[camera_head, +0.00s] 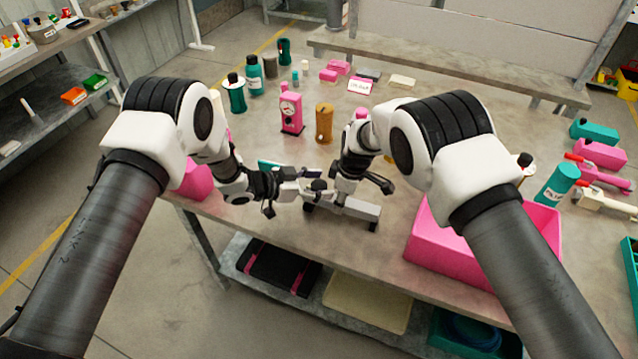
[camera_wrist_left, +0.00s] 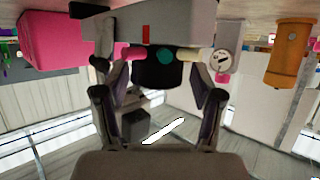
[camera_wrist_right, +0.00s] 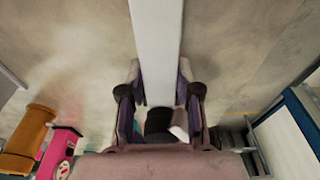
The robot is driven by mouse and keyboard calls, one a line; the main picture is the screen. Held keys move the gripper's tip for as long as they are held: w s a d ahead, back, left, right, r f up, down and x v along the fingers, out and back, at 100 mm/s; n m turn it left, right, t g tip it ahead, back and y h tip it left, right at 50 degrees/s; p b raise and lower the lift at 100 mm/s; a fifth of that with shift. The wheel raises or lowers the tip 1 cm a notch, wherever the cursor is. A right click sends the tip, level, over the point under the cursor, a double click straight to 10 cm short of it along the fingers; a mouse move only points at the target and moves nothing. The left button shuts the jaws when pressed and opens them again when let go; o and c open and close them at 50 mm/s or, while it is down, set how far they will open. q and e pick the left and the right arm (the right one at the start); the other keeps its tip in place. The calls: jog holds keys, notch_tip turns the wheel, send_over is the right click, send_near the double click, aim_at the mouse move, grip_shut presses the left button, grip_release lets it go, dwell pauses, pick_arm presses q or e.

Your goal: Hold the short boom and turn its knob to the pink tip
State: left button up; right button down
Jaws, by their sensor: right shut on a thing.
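The short boom (camera_head: 352,209) is a pale grey bar lying near the table's front edge. My right gripper (camera_head: 347,190) is shut on it from above; the bar also runs between its fingers in the right wrist view (camera_wrist_right: 157,45). The dark knob (camera_wrist_left: 158,72) is at the boom's left end; it also shows in the head view (camera_head: 318,185). Pink (camera_wrist_left: 131,52) and teal (camera_wrist_left: 165,56) tips show around it, and a red mark is on the grey block above. My left gripper (camera_wrist_left: 160,80) is open with its fingers on both sides of the knob, seemingly apart from it.
A pink bin (camera_head: 430,240) stands to the right on the table. A pink pump (camera_head: 291,112), an orange cylinder (camera_head: 324,123) and teal bottles (camera_head: 254,76) stand behind the arms. A pink object (camera_head: 197,182) is close to the left arm.

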pick_arm(q)
jog(key=shift+a, duration=0.1)
jog(key=v, duration=1.1)
jog(key=shift+s+a, duration=0.3)
jog(key=shift+a, duration=0.05)
pick_arm(e)
jog(key=c, duration=0.7)
grip_release()
jog(key=shift+r, duration=0.1)
